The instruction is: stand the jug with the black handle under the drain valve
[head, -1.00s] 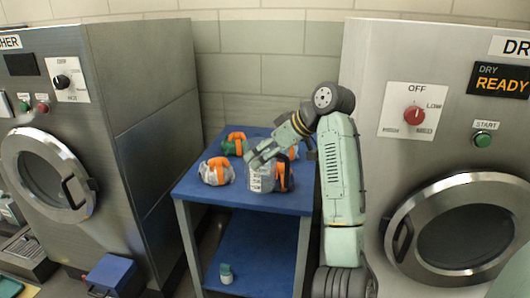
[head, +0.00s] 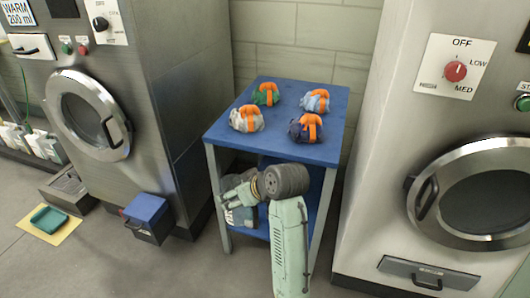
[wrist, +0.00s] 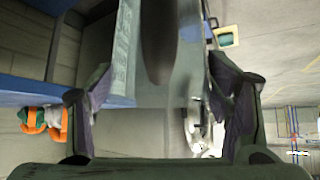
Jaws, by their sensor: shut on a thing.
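My gripper (head: 236,188) is shut on a grey jug (head: 240,216) with a pale label. It holds the jug low, in front of the blue table's left front side and below its top. In the wrist view the jug (wrist: 182,75) fills the middle between my two fingers (wrist: 165,110), with a dark elongated patch on it. I cannot tell its handle's colour. A grey floor tray or sump (head: 68,190) sits at the washer's foot on the left. I cannot make out the drain valve for certain.
Several bags with orange straps stand on the blue table (head: 262,86). A blue box (head: 147,217) stands by the washer (head: 165,75). A green tray (head: 48,219) lies on a yellow mat (head: 62,232). White jugs (head: 48,148) stand far left.

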